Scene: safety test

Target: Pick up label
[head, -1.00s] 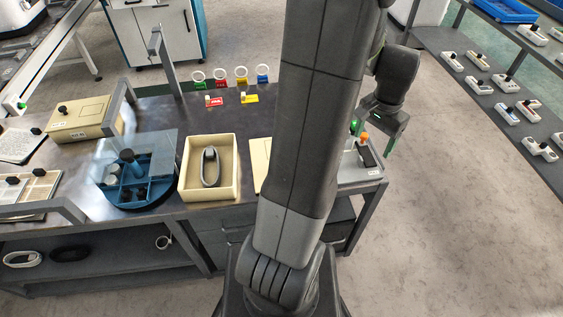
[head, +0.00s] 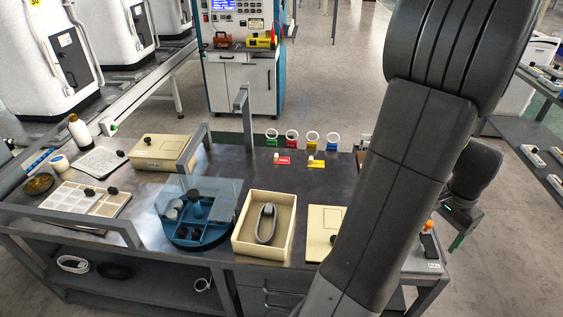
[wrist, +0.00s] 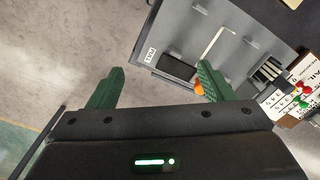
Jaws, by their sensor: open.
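A red label (head: 283,160) and a yellow label (head: 316,163) lie flat towards the back of the dark workbench (head: 235,172), each with a small pale piece at its left end. I cannot tell which one the task means. My gripper (head: 462,228) hangs at the right end of the bench, well to the right of both labels. In the wrist view its green fingers (wrist: 160,78) are spread wide with nothing between them. Neither of these labels is recognisable in the wrist view.
Rings on coloured stands (head: 312,138) line the bench's back edge. A cream bin (head: 247,238) with a grey loop and a blue round tray (head: 185,238) stand in front. A grey tray (wrist: 183,48) with a black block lies near my fingers. Metal posts rise at left.

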